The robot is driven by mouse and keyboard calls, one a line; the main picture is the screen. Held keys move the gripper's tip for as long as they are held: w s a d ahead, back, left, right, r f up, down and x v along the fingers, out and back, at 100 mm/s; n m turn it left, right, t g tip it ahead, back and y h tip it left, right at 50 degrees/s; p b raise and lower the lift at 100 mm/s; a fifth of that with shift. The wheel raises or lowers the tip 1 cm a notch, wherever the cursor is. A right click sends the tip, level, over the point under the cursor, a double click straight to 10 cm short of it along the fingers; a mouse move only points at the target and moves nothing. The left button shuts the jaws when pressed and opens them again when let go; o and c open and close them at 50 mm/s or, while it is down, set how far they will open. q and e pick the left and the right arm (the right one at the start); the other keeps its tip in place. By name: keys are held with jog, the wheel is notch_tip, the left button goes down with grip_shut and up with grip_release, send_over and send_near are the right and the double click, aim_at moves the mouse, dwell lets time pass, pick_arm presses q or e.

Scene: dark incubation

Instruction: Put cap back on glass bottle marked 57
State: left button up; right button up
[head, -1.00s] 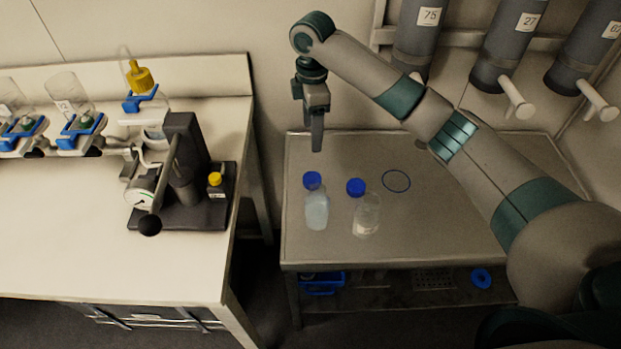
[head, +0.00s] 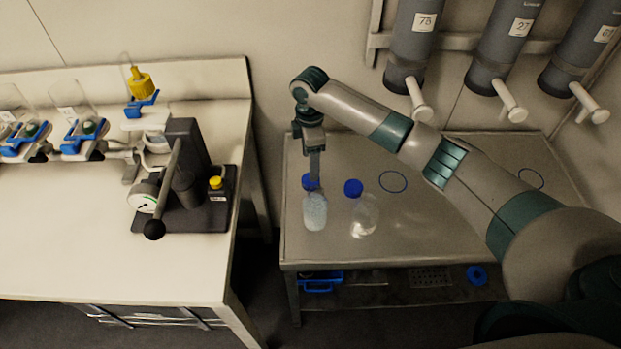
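Two clear glass bottles stand on the low grey table. The left bottle (head: 315,211) holds pale, cloudy contents, and a blue cap (head: 310,182) shows at its top end. The right bottle (head: 364,216) looks clearer, with another blue cap (head: 353,188) by its upper left. I cannot tell whether either cap is seated on a neck, and no number is readable on either bottle. My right gripper (head: 315,179) points down at the left cap, its fingertips overlapping it in view. The fingers show edge-on, so their opening is hidden. My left gripper is out of view.
Blue rings (head: 393,182) mark the table (head: 450,220), whose right part is clear. Grey cylinders (head: 500,45) with pale handles hang above its back. The left bench (head: 70,235) carries a lever device (head: 190,185) and several blue-held vessels.

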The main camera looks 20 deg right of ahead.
jog(key=shift+f, duration=0.8)
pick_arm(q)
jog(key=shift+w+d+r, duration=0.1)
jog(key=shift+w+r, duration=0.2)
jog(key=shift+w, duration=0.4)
pick_arm(e)
jog(key=shift+f, duration=0.15)
jog(key=shift+f+p, duration=0.55)
notch_tip(320, 180, down, 3)
jog(key=shift+s+f+p, duration=0.1)
jog(key=shift+s+p, duration=0.05)
jog(key=shift+p, duration=0.35)
jog(key=shift+f, duration=0.45)
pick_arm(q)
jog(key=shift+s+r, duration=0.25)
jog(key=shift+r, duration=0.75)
pick_arm(e)
jog(key=c, duration=1.1)
